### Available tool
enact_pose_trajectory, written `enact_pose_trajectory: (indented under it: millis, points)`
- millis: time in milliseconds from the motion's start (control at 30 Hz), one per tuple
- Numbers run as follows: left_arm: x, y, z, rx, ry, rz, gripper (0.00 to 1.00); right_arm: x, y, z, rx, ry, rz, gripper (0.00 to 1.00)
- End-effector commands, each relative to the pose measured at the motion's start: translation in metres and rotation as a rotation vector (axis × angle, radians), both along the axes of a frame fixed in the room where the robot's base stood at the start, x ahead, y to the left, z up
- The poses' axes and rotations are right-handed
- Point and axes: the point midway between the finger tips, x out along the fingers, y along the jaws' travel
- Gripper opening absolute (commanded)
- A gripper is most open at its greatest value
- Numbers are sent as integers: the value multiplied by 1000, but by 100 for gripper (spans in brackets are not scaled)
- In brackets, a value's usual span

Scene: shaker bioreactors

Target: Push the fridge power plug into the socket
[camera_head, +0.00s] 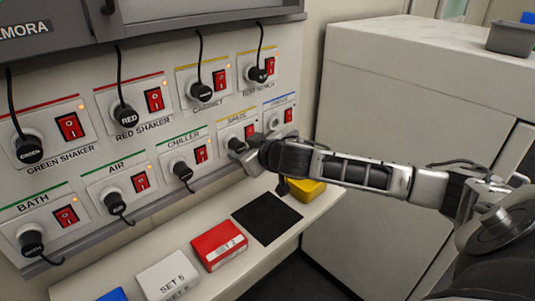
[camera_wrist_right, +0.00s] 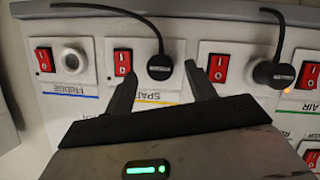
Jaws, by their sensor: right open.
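The fridge socket (camera_wrist_right: 72,58) is empty, a pale round opening beside a red switch under the blue-lined label. It also shows in the head view (camera_head: 274,122), at the right end of the lower row. A black plug (camera_wrist_right: 160,67) with a cord sits at the neighbouring spare position. Its label is too small to read, so I cannot tell whether it is the fridge plug. My right gripper (camera_wrist_right: 161,92) is open, its two fingers on either side of this plug; I cannot tell if they touch it. In the head view the right gripper (camera_head: 243,150) hides part of the spare position. My left gripper is not in view.
Several other plugs with cords fill the panel, including chiller (camera_head: 183,171) and cabinet (camera_head: 202,91). A shelf below holds a red box (camera_head: 219,246), a white box (camera_head: 168,277), a black mat (camera_head: 266,218) and a yellow box (camera_head: 308,190). A large white cabinet (camera_head: 400,120) stands right.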

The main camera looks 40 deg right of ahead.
Motion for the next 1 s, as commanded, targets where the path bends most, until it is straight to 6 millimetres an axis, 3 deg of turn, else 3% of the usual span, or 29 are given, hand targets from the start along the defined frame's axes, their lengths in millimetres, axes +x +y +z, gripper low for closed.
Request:
enact_pose_trajectory:
  millis: [200, 400, 700, 1000]
  points:
    - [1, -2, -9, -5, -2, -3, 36, -50, 1, 15, -8, 5, 4, 56]
    - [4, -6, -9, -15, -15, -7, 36, -87, 0, 31, -11, 4, -1, 56]
    - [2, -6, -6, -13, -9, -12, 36, -115, 2, 47, -13, 1, -1, 56]
    - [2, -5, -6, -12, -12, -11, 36, -126, 4, 50, -1, 0, 0, 56]
